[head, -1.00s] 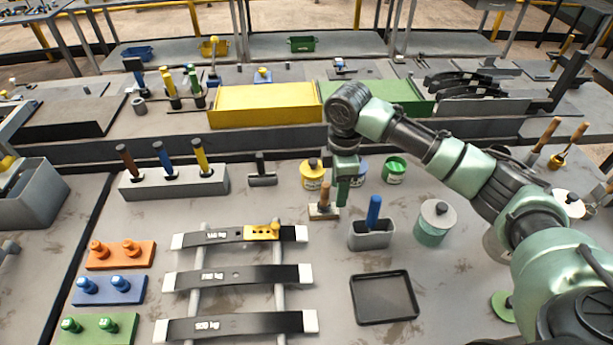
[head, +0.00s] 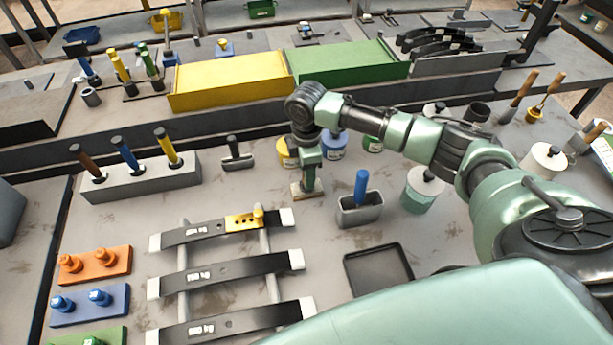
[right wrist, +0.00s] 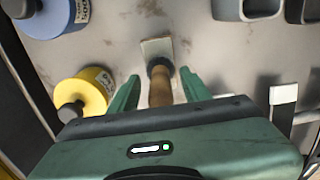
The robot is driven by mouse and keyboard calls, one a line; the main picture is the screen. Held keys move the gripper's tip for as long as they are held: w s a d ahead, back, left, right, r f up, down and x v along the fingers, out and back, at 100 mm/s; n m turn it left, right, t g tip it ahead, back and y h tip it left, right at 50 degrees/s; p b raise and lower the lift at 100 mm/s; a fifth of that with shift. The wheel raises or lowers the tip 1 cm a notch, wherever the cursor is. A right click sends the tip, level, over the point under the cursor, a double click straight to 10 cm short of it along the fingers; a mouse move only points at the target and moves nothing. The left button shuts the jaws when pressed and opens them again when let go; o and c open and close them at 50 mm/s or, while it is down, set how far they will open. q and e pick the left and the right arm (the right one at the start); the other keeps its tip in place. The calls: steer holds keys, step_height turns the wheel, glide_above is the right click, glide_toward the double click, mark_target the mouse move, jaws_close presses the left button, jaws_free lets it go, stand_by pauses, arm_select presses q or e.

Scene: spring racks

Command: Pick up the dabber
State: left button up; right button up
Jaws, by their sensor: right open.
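The likely dabber (head: 299,191), a wooden handle on a flat pale pad, stands on the bench. In the right wrist view its handle (right wrist: 160,88) has a dark collar and points toward my right gripper (right wrist: 160,92), between the two green fingers. The fingers are open, with gaps on both sides of the handle. In the head view my right gripper (head: 309,178) is over the pad and hides most of the handle. My left gripper is not in view.
A grey cup (head: 359,212) with a blue-handled tool stands just right. Yellow (head: 287,152) and blue (head: 333,146) pots stand behind. A black tray (head: 378,268) and a rack of black springs (head: 215,230) lie in front. A T-shaped tool (head: 236,155) lies left.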

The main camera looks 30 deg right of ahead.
steer(key=shift+f, duration=0.2)
jaws_close()
steer(key=shift+r, duration=0.2)
